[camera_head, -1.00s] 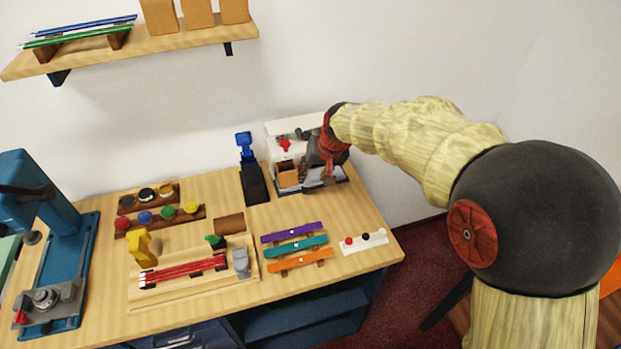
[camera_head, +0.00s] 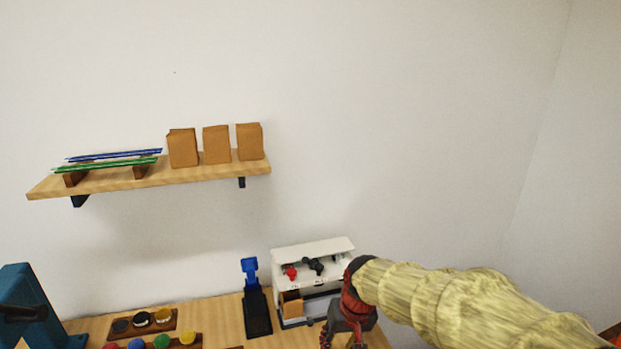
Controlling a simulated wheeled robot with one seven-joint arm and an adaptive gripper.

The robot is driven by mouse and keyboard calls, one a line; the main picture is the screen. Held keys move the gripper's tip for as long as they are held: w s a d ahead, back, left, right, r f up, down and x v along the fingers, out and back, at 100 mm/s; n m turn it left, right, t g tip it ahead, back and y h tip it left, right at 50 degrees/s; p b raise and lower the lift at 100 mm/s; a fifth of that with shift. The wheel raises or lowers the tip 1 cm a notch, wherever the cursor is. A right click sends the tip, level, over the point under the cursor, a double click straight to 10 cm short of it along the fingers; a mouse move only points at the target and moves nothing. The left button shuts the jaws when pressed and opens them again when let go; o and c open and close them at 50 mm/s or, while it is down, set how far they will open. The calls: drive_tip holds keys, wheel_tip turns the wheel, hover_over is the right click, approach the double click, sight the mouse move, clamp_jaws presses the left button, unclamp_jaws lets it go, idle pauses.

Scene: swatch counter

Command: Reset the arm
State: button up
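My gripper (camera_head: 343,338) is at the lower middle of the head view, at the end of my pale yellow arm, which comes in from the lower right. It points down in front of the right part of a white machine (camera_head: 313,250) at the back of the counter. The fingers are small and partly cut off by the bottom edge, so I cannot tell whether they are open or shut. Nothing is clearly seen in the gripper.
A blue device on a black base (camera_head: 256,312) stands left of the white machine. Racks with coloured knobs (camera_head: 150,322) and a teal press (camera_head: 32,300) are farther left. A wall shelf (camera_head: 205,174) holds rods and brown packets. The wall at right is clear.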

drive_tip(key=s+d+r+t, duration=0.1)
drive_tip(key=s+d+r, duration=0.3)
drive_tip(key=s, duration=0.3)
drive_tip(key=s+d+r+t+h, duration=0.1)
drive_tip(key=s+d+r, duration=0.3)
drive_tip(key=s, duration=0.3)
drive_tip(key=s+d+r+m+t, duration=0.1)
drive_tip(key=s+d+r, duration=0.3)
drive_tip(key=s, duration=0.4)
drive_tip(key=shift+d+r+h, duration=0.2)
drive_tip(key=shift+r+h, duration=0.1)
